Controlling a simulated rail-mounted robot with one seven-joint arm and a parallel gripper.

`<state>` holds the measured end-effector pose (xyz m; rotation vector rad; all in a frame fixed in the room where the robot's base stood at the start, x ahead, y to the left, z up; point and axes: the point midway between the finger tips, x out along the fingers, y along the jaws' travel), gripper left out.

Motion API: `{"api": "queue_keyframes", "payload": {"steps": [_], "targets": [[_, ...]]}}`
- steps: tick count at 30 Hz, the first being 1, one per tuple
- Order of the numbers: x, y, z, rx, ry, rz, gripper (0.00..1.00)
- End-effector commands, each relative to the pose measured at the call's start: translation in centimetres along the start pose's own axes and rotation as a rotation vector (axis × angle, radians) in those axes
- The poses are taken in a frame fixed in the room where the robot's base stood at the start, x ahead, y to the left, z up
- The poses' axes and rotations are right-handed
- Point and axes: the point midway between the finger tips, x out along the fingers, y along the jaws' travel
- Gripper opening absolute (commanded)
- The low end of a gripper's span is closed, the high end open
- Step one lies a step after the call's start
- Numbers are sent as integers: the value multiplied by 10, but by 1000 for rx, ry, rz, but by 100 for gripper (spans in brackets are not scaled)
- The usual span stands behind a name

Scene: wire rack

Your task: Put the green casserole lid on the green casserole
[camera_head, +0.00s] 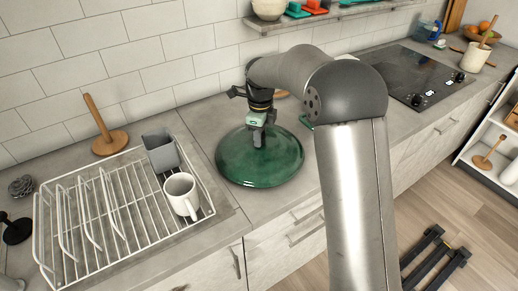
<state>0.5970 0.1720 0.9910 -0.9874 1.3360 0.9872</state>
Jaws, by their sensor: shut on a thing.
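The green casserole lid (238,167) is a wide, glossy, dark green dome in the head view, over the counter right of the wire rack. My gripper (258,142) points down at its middle and is shut on it, though the fingers hide the grasped part. The lid looks about level. I cannot tell whether it touches anything below. I cannot make out the green casserole for sure. A small green edge (306,121) shows beside my arm, and the arm hides what lies behind it.
The white wire rack (85,232) holds a white mug (181,194) and a grey cup (160,152). A wooden paper-towel stand (108,142) is behind it. A shelf (340,14) hangs above. The black cooktop (412,72) lies farther right.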

Motion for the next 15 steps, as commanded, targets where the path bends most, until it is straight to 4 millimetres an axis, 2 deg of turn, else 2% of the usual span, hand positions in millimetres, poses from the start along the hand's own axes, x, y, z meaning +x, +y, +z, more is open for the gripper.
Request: {"api": "queue_keyframes", "payload": {"steps": [15], "targets": [[-16,-1,0,0,-2,-4,0]]}}
